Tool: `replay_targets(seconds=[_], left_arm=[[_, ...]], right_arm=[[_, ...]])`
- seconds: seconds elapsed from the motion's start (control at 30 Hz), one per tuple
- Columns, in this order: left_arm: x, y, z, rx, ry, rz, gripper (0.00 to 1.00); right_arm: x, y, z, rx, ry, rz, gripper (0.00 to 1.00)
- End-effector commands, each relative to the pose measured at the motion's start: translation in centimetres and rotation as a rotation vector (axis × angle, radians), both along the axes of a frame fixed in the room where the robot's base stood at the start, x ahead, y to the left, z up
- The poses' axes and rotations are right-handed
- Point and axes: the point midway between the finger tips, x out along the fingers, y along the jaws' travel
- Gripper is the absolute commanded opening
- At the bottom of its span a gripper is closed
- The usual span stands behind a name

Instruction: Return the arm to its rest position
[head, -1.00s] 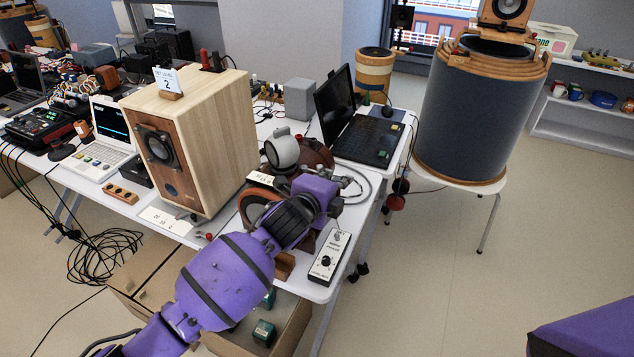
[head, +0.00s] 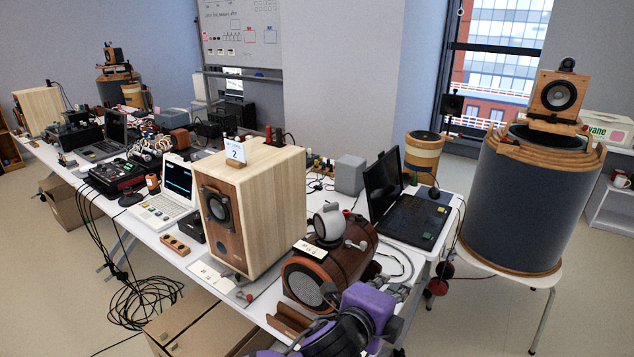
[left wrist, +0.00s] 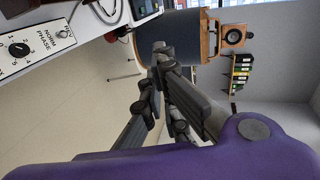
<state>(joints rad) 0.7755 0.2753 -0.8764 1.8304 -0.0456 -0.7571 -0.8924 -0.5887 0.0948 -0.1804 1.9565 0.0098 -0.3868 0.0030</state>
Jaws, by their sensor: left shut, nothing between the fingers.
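My purple left arm (head: 368,305) shows only at the bottom edge of the head view, in front of the brown round-fronted speaker (head: 330,268). My left gripper shows in the left wrist view (left wrist: 162,62), with its dark fingers together and nothing between them. It is in the air past the table's edge, with floor behind it. In the head view the gripper is mostly hidden behind the purple wrist. My right gripper is in neither view.
A white phase box (left wrist: 35,42) with a black knob lies close to the left gripper. The wooden speaker (head: 255,205), the dark laptop (head: 410,215) and several devices crowd the white table. A large grey drum (head: 525,205) stands on a white stool at right.

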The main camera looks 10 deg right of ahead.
Motion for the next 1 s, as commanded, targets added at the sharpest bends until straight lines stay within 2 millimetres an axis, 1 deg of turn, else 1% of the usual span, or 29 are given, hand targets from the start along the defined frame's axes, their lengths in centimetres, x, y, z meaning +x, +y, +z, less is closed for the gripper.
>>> replay_targets(seconds=[0.07,0.17,0.2,0.23,0.37,0.47,0.57,0.63,0.67,0.7,0.77,0.8,0.87,0.9,0.97,1.0], left_arm=[[-0.2,-0.3,0.4,-0.057,0.033,0.005,0.0],[0.4,-0.4,2.5,-0.194,0.093,0.029,0.0],[0.7,0.0,3.1,-0.269,0.135,0.05,0.0],[0.8,0.7,3.1,-0.329,0.176,0.073,0.0],[1.2,3.8,1.6,-0.534,0.335,0.174,0.0],[1.1,6.7,-0.4,-0.665,0.442,0.261,0.0],[0.5,10.5,-3.4,-0.797,0.551,0.37,0.0],[-0.3,13.7,-6.1,-0.892,0.626,0.464,0.0],[-0.8,15.3,-7.4,-0.932,0.656,0.508,0.0],[-1.7,17.4,-9.2,-0.983,0.695,0.569,0.0],[-3.4,20.6,-12.0,-1.054,0.745,0.664,0.0],[-4.7,22.7,-13.9,-1.09,0.773,0.727,0.0],[-6.9,25.8,-16.5,-1.137,0.807,0.821,0.0],[-8.6,27.8,-18.2,-1.161,0.824,0.881,0.0],[-11.3,30.6,-20.6,-1.187,0.847,0.972,0.0],[-13.4,32.4,-22.2,-1.196,0.86,1.031,0.0]], right_arm=[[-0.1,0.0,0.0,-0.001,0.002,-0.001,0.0],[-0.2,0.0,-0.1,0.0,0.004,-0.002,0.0],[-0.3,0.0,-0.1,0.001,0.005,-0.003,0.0],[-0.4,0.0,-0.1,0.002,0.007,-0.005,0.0],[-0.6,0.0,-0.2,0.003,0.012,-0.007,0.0],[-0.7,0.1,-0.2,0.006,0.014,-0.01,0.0],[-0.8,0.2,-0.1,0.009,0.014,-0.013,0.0],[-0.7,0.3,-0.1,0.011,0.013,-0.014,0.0],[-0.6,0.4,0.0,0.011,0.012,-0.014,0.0],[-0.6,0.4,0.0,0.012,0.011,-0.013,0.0],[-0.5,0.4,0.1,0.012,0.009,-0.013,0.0],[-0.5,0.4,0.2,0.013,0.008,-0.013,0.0],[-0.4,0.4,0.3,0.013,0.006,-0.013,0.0],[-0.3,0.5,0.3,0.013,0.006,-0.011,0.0],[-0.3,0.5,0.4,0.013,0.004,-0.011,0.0],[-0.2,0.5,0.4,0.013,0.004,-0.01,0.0]])
